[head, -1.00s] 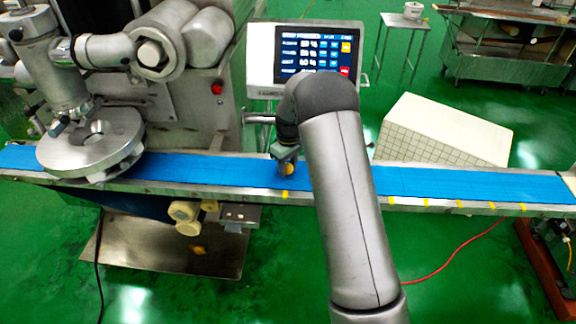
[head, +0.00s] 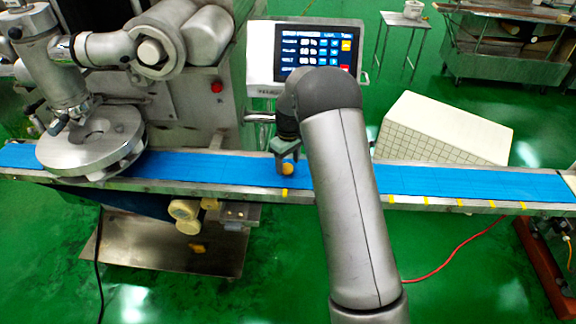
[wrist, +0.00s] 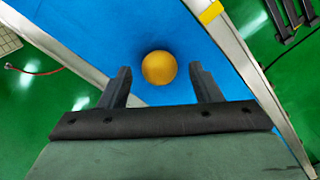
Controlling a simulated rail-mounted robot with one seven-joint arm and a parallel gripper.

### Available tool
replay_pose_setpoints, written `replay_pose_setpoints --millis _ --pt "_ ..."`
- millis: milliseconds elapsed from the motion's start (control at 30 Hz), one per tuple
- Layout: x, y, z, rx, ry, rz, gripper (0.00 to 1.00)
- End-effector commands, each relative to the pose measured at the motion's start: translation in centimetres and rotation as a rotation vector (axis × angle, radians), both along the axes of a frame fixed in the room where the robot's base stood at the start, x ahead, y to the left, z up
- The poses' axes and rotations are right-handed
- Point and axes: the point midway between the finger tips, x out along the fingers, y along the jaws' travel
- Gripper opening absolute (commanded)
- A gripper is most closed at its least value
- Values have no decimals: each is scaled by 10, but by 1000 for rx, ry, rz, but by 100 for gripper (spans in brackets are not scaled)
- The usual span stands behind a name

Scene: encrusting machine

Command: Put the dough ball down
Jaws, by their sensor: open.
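The dough ball (wrist: 159,68) is small, round and orange-yellow. It rests on the blue conveyor belt (wrist: 205,52) in the wrist view, just ahead of and between my two fingertips. In the head view the dough ball (head: 287,169) shows small below my gripper (head: 287,160). My gripper (wrist: 160,75) is open, with a gap visible between the ball and each finger. The belt (head: 440,182) runs across the whole head view. My arm hides part of it.
The encrusting machine's round metal disc (head: 90,140) stands over the belt at left. A control screen (head: 312,50) is behind my arm. Metal rails edge the belt, with yellow marks on the near rail (head: 405,202). A white tiled box (head: 440,130) stands behind. The belt at right is clear.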

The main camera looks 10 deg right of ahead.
Motion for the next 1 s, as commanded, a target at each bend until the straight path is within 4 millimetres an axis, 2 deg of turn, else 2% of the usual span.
replay_pose_setpoints --millis 300,400,567,667,767,867,900,967,1000 --pt "1 -1 68 0 -4 0 58" --pt "2 -1 84 0 -4 1 58" --pt "0 -2 99 0 -2 -1 58" --pt "-13 -1 113 1 -5 -25 58" --pt "-48 1 136 1 -11 -82 58" --pt "-105 3 161 2 -18 -169 58" --pt "-132 4 168 1 -21 -209 58" --pt "-172 6 175 2 -26 -268 58" --pt "-200 7 178 3 -28 -306 58"
